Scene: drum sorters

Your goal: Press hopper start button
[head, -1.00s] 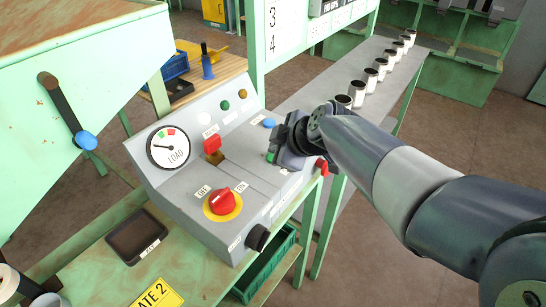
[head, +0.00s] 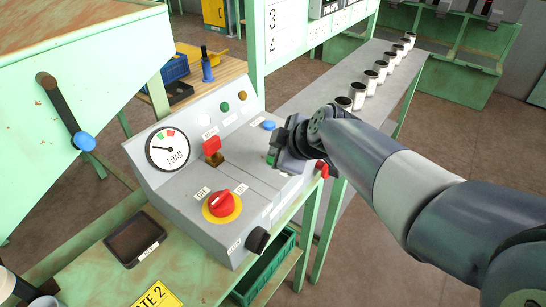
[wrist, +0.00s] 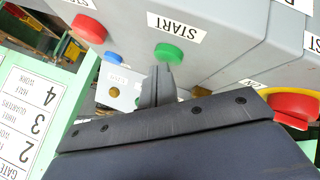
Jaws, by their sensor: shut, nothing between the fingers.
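The green start button (wrist: 169,53) sits on the grey console (head: 185,185), beside its START label in the wrist view. In the head view, a small part of the green button (head: 270,160) shows at the left edge of my gripper (head: 286,152). My gripper is over the right part of the console. In the wrist view the fingers of my gripper (wrist: 159,72) are together, empty, and point at the console close to the green button. I cannot tell whether they touch it.
A red button (head: 321,169) and a blue button (head: 268,125) flank my gripper. A red rotary knob (head: 222,203), a red lever (head: 211,146) and a load gauge (head: 167,148) are further left. Several white cups (head: 370,77) line the grey conveyor behind.

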